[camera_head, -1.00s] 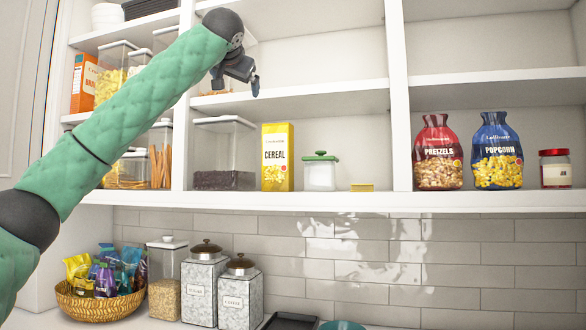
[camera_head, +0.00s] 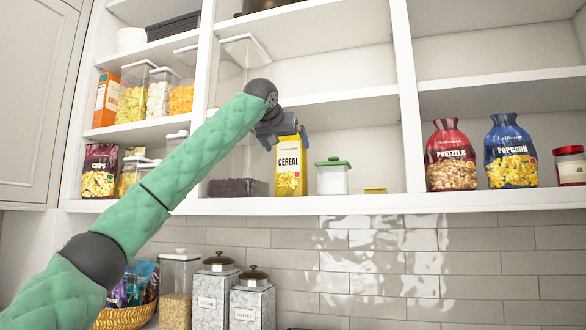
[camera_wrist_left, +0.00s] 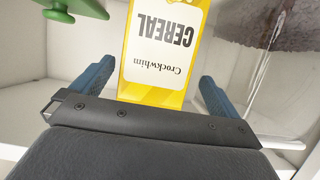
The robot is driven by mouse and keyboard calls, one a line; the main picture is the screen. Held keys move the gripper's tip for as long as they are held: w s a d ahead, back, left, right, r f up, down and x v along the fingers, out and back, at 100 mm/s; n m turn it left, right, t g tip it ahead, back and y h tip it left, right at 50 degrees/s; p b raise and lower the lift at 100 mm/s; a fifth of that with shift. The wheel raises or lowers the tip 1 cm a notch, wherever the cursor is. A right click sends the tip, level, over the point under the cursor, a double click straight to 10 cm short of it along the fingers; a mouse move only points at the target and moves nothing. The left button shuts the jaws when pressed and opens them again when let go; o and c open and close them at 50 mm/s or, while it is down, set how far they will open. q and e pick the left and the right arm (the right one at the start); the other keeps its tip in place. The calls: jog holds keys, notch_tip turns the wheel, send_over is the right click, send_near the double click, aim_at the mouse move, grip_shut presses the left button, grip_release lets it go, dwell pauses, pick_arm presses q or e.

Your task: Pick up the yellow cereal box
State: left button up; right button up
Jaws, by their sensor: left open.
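The yellow cereal box (camera_head: 290,172) stands upright on the lower shelf of the middle cabinet section. My left gripper (camera_head: 288,128) is at the top of the box in the head view, partly covering its upper edge. In the left wrist view the box (camera_wrist_left: 165,50) shows upside down between the two blue fingers of my left gripper (camera_wrist_left: 155,90). The fingers are open, with a gap to the box on each side. I cannot tell how far the fingertips reach along the box. My right gripper is not in view.
A clear container with dark contents (camera_head: 238,188) stands left of the box. A green-lidded jar (camera_head: 333,177) stands to its right, then a small yellow item (camera_head: 375,190). Another shelf (camera_head: 340,96) runs above. Pretzels (camera_head: 450,158) and popcorn (camera_head: 510,155) bags stand further right.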

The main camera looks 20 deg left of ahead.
pick_arm(q)
jog(key=x, duration=0.4)
jog(key=shift+w+d+r, duration=0.1)
jog(key=shift+d+r, duration=0.1)
jog(key=shift+d, duration=0.1)
jog(key=shift+w+f, duration=0.1)
jog(key=shift+w, duration=0.15)
jog(key=shift+c, duration=0.2)
jog(key=c, duration=1.4)
jog(key=shift+o, duration=0.2)
